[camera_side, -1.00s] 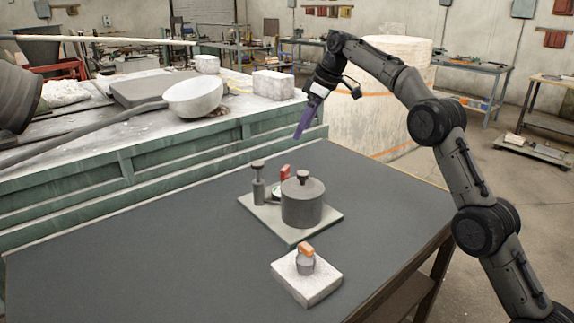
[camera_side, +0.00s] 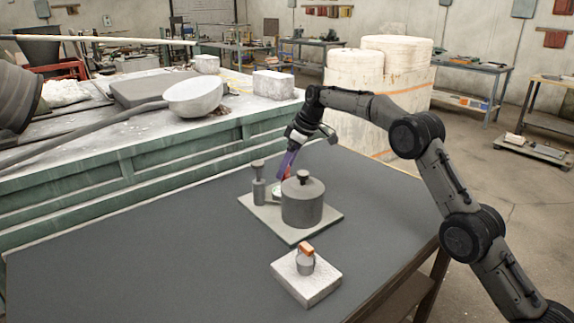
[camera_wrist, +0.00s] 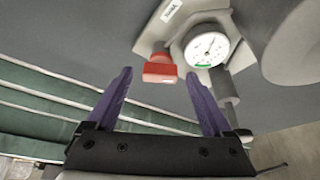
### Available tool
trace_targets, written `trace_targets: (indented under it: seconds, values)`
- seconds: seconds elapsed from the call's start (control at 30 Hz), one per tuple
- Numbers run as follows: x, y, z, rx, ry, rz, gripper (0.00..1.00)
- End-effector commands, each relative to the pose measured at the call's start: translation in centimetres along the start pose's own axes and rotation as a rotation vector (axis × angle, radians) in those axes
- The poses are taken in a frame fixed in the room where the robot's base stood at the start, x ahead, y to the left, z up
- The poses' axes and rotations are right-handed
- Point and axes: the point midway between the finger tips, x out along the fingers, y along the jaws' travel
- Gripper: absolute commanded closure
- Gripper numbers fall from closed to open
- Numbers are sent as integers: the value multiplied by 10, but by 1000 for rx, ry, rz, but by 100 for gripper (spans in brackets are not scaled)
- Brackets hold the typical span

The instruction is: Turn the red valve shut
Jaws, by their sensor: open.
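The red valve (camera_wrist: 160,68) is a small red handle beside a white round gauge (camera_wrist: 207,47) in the wrist view. In the side view my gripper hides most of the valve, behind the dark grey pot (camera_side: 302,206). My gripper (camera_wrist: 157,85) is open, with two purple fingers spread to either side of the valve; the valve appears between and just beyond the fingertips. I cannot tell whether either finger touches it. In the side view my gripper (camera_side: 287,170) points down behind the pot.
The pot and a grey cylinder with a knob (camera_side: 259,185) stand on a flat plate (camera_side: 290,234). A white block (camera_side: 310,286) with an orange-topped piece (camera_side: 306,252) sits nearer. The dark table is clear at left. A green bench (camera_side: 150,165) runs behind.

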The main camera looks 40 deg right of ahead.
Motion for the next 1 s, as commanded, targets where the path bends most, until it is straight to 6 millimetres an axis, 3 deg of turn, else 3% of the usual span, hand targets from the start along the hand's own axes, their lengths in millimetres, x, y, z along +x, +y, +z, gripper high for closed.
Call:
trace_targets:
  seconds: [0.27,0.73,1.0]
  values:
    - [1,0,0,0,1,0,15]
    - [1,0,0,0,0,0,98]
    - [1,-1,0,27,0,12,100]
